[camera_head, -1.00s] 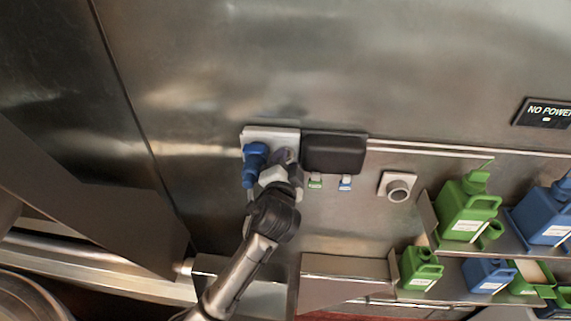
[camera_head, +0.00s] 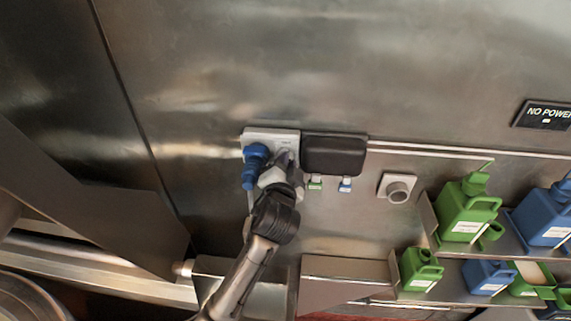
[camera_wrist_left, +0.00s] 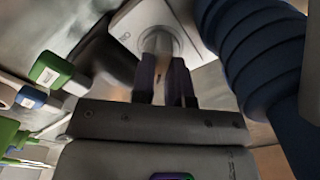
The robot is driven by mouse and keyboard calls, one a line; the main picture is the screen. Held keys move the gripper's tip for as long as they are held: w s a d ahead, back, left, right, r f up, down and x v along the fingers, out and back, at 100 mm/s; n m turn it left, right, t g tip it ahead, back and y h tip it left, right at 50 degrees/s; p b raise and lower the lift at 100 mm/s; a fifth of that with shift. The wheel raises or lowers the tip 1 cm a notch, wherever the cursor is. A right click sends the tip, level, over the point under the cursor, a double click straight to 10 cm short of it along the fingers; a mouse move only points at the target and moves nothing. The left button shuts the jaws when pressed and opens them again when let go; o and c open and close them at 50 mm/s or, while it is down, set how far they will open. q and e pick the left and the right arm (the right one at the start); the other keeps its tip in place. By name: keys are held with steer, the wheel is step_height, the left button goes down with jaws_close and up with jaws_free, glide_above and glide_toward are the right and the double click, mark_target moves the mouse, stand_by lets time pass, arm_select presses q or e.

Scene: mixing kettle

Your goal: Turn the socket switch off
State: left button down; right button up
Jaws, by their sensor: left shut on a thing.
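The white socket plate (camera_head: 268,134) is on the steel wall, with a blue plug (camera_head: 253,163) in its left part. The grey switch sits in the right part of the plate, mostly hidden by my left gripper (camera_head: 283,160) in the head view. In the left wrist view the switch knob (camera_wrist_left: 158,42) stands on the white plate (camera_wrist_left: 190,35). There my left gripper (camera_wrist_left: 165,82) has its two dark fingers closed around the knob. The blue ribbed plug (camera_wrist_left: 255,50) is close on the right. My right gripper is not in view.
A black box (camera_head: 335,153) is right beside the plate, with a green tag (camera_head: 315,184) and a blue tag (camera_head: 345,185) below it. A round grey knob (camera_head: 397,190) and shelves of green and blue jugs (camera_head: 467,212) are farther right.

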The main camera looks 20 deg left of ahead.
arm_select(q)
steer(key=c, duration=1.1)
jaws_free()
steer(key=shift+p+v, duration=2.4)
steer(key=shift+v, duration=4.55)
steer(key=shift+c, duration=0.4)
